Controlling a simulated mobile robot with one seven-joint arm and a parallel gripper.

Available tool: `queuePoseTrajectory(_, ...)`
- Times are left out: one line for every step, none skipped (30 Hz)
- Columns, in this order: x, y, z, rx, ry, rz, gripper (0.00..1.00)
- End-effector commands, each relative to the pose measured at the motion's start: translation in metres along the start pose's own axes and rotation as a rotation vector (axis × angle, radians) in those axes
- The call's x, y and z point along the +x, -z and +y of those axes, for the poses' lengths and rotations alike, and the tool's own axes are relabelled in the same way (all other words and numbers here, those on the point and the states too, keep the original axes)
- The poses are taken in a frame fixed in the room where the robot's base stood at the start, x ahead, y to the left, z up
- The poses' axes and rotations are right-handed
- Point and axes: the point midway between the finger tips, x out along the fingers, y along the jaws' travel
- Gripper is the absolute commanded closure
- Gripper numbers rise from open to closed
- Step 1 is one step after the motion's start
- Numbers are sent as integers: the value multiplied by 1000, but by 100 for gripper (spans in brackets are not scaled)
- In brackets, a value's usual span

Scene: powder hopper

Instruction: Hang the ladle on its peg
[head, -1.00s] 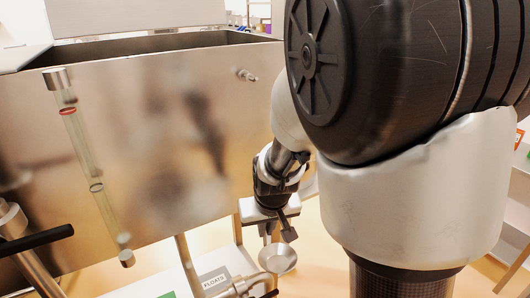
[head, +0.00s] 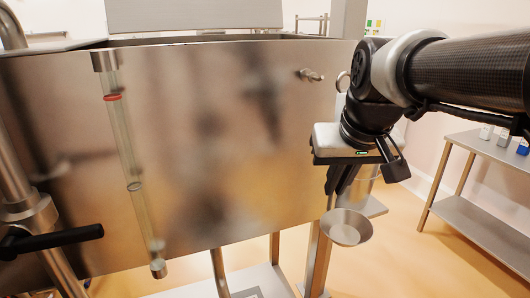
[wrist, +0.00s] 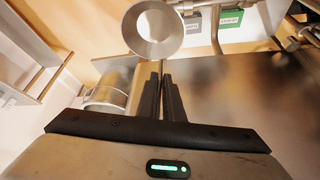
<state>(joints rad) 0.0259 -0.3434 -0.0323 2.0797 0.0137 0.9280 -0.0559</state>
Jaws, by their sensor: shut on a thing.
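The ladle shows its round steel bowl (head: 346,230) hanging below my gripper (head: 340,183) in the head view. My gripper is shut on the ladle's thin handle; in the wrist view the bowl (wrist: 154,30) lies beyond the closed fingertips (wrist: 164,78). A metal ring (head: 343,81) shows above, beside my wrist, and looks like the handle's top loop; the handle between is hidden by my arm. The peg (head: 311,75) sticks out of the upper right of the hopper's front wall. The ring is just right of the peg and appears apart from it; the depth gap is unclear.
The steel hopper (head: 220,150) fills the left and middle, with a sight tube (head: 126,150) and a black-handled lever (head: 55,238) on its left. A metal cylinder (wrist: 106,97) is near my fingers. A shelf table (head: 480,215) stands right, with clear floor before it.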

Motion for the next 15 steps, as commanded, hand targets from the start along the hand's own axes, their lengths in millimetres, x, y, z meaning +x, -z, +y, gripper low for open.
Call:
queuePoseTrajectory(1, 3, -1, -1, 0, 0, 100)
queuePoseTrajectory(2, 4, -2, -1, 0, 1, 100)
queuePoseTrajectory(3, 6, -2, -1, 0, 0, 100)
queuePoseTrajectory(4, 8, -3, -1, 0, 0, 100)
queuePoseTrajectory(6, 9, -4, -1, 0, 0, 100)
queuePoseTrajectory(7, 11, -4, -1, 0, 1, 100)
queuePoseTrajectory(8, 13, -5, -1, 0, 1, 100)
queuePoseTrajectory(8, 14, -5, -1, 0, 1, 100)
queuePoseTrajectory(10, 16, -6, -1, 0, 2, 100)
queuePoseTrajectory(11, 18, -7, -1, 0, 1, 100)
queuePoseTrajectory(12, 19, -7, -1, 0, 1, 100)
queuePoseTrajectory(13, 21, -8, -1, 0, 1, 100)
queuePoseTrajectory(14, 22, -9, -1, 0, 1, 100)
queuePoseTrajectory(15, 24, -9, -1, 0, 1, 100)
queuePoseTrajectory(16, 26, -10, -1, 0, 0, 100)
